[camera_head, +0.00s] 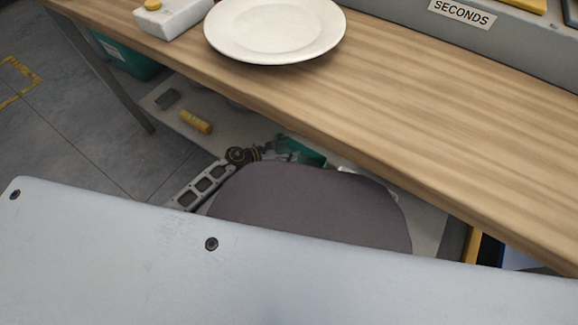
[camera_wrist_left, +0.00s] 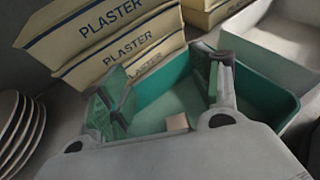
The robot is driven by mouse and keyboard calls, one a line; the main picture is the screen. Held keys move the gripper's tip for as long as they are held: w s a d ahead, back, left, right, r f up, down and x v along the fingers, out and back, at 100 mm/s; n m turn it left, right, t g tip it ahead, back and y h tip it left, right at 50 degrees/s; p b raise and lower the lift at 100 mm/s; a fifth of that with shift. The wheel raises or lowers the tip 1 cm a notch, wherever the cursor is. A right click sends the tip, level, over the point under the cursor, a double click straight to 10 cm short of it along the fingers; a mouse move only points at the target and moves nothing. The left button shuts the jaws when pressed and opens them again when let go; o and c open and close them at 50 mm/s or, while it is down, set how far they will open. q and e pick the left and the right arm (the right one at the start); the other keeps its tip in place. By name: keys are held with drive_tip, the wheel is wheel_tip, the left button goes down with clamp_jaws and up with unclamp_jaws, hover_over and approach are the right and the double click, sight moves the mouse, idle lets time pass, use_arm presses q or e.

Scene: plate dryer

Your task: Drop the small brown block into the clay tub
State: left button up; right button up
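My left gripper (camera_wrist_left: 165,95) is open in the left wrist view, its two green-padded fingers spread above the green tub (camera_wrist_left: 262,92). The small brown block (camera_wrist_left: 177,122) shows low inside the tub's outline, between and below the fingers, and no finger touches it. I cannot tell exactly how it rests. In the head view my left gripper (camera_head: 272,150) is small and partly hidden beneath the wooden table, next to the green tub (camera_head: 305,152). The block is not visible there. My right gripper is in neither view.
Bags marked PLASTER (camera_wrist_left: 120,45) stand behind the tub, and several plates (camera_wrist_left: 18,130) stand at the left. A white plate (camera_head: 275,28) lies on the wooden table (camera_head: 440,105). A yellow object (camera_head: 196,122) and a grey block (camera_head: 167,99) lie on the low shelf.

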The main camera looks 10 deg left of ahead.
use_arm(q)
drive_tip(key=v, duration=1.2)
idle(0.6)
drive_tip(key=shift+w, duration=0.1)
drive_tip(key=shift+r, duration=0.1)
idle(0.8)
